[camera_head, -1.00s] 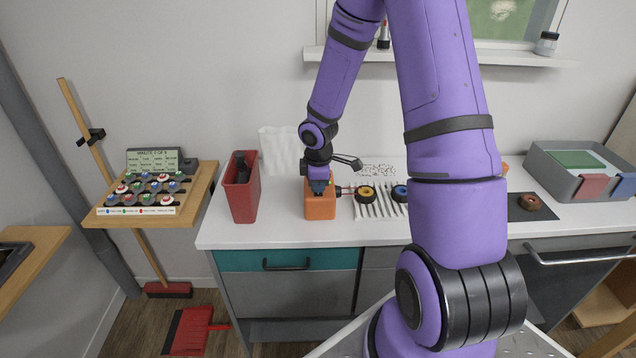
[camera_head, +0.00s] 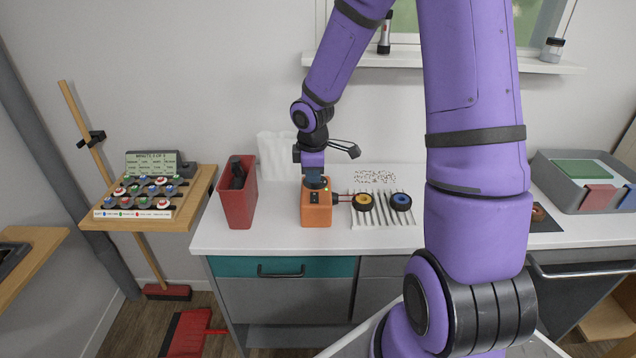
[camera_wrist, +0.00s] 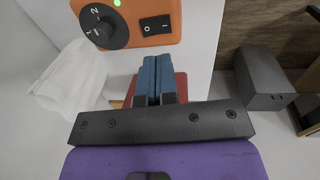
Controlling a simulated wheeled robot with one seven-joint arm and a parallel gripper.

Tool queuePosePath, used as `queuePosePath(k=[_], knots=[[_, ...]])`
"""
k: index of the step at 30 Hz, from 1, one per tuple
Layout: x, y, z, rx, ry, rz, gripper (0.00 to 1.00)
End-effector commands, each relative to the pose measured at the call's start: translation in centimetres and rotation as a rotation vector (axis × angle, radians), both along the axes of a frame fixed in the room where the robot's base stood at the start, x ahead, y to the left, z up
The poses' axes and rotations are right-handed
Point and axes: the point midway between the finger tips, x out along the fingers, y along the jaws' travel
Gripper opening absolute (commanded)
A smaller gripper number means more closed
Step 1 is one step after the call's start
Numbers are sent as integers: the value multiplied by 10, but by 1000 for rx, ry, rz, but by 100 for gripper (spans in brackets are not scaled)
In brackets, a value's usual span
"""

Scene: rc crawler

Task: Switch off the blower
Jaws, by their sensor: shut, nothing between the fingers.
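The blower is an orange box (camera_head: 316,213) on the white counter, with a thin nozzle pointing right toward a slatted white rack. In the wrist view, its orange face (camera_wrist: 150,42) carries a black dial (camera_wrist: 104,27) marked 1 and 2, a lit green lamp (camera_wrist: 118,3) and a black rocker switch (camera_wrist: 155,25) marked O and I. I cannot tell which side of the rocker is pressed. My gripper (camera_head: 314,183) is shut and empty, just above the blower in the head view. In the wrist view its blue fingertips (camera_wrist: 157,60) appear just below the switch; contact is unclear.
A red bin (camera_head: 238,200) stands left of the blower, with a white bag (camera_head: 277,155) behind. The rack (camera_head: 383,215) at right holds a yellow wheel (camera_head: 362,202) and a blue wheel (camera_head: 400,202). A button panel (camera_head: 150,195) is on the left shelf.

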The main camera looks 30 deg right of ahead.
Motion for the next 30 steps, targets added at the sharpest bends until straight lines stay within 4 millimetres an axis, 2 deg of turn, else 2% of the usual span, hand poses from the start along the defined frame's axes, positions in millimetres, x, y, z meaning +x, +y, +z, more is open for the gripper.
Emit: queuePosePath(k=[9,13,18,30], knots=[[-5,2,51,-1,-3,-4,0],[-6,3,65,-2,-1,-4,0],[-8,4,74,-1,0,-3,0],[-7,3,74,0,1,-3,0]])
